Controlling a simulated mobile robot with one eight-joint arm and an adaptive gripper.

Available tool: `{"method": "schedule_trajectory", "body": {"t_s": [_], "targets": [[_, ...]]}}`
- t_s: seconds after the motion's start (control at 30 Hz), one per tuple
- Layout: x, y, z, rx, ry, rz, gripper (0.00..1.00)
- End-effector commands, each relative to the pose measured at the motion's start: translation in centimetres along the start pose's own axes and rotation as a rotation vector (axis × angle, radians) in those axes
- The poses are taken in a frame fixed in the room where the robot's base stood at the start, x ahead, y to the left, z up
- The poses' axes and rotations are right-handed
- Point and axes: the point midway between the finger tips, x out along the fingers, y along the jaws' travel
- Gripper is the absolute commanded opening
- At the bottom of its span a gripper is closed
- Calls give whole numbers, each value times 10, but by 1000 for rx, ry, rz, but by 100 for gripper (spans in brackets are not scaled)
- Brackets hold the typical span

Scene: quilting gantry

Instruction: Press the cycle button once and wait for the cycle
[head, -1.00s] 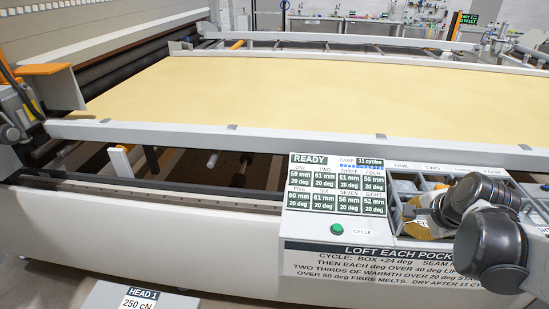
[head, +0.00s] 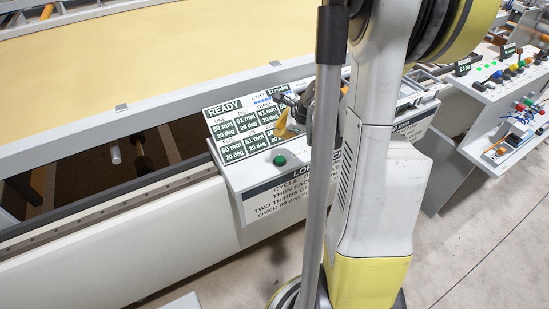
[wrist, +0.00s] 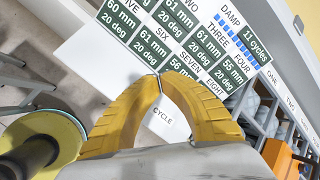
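The green cycle button (head: 279,160) sits on the white control panel (head: 232,180) below the pocket readouts. In the wrist view a finger seems to hide it; the CYCLE label (wrist: 163,119) shows between my fingers. My gripper (head: 285,134) is above the panel, up and slightly right of the button in the head view, apart from it as far as I can tell. In the wrist view its two yellow fingers (wrist: 160,76) meet at the tips with nothing between them. The display (head: 226,109) reads READY, and the damp readout (wrist: 254,41) shows 11 cycles.
The quilting bed with yellow cloth (head: 180,50) lies behind the panel. Open compartments (wrist: 262,98) adjoin the panel's right side. A bench with coloured knobs (head: 500,70) stands at the far right. Floor is clear at lower right.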

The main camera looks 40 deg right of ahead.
Motion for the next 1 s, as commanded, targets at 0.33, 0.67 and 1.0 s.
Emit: {"method": "schedule_trajectory", "body": {"t_s": [0.33,0.67,1.0], "targets": [[10,6,-5,-2,0,0,0],[46,25,-24,-3,0,0,0],[71,38,-38,-3,0,0,0]]}}
